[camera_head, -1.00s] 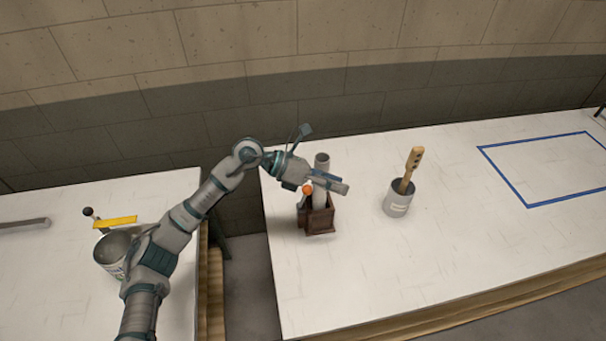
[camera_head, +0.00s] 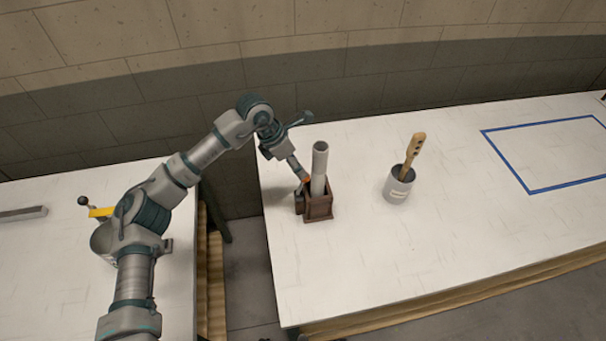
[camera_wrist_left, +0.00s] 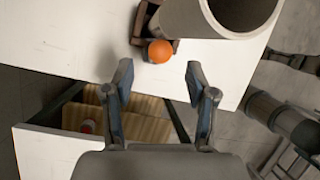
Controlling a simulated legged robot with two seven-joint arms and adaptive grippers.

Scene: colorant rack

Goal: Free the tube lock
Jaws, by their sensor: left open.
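A grey tube (camera_head: 319,168) stands upright in a dark brown wooden rack (camera_head: 318,208) near the left edge of the right table. An orange ball knob (camera_wrist_left: 160,51) on the lock shows in the left wrist view beside the tube (camera_wrist_left: 232,20). In the head view the knob is mostly hidden by my gripper. My left gripper (camera_head: 300,176) points down at the rack's left side. In the wrist view its open fingers (camera_wrist_left: 160,85) are apart, with the knob just beyond them and roughly centred between them. Nothing is between the fingers. My right gripper is not in view.
A grey can (camera_head: 396,190) with a wooden-handled tool (camera_head: 412,152) stands right of the rack. A blue outlined rectangle (camera_head: 530,188) marks the table further right. A gap separates this table from the left table (camera_head: 40,270).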

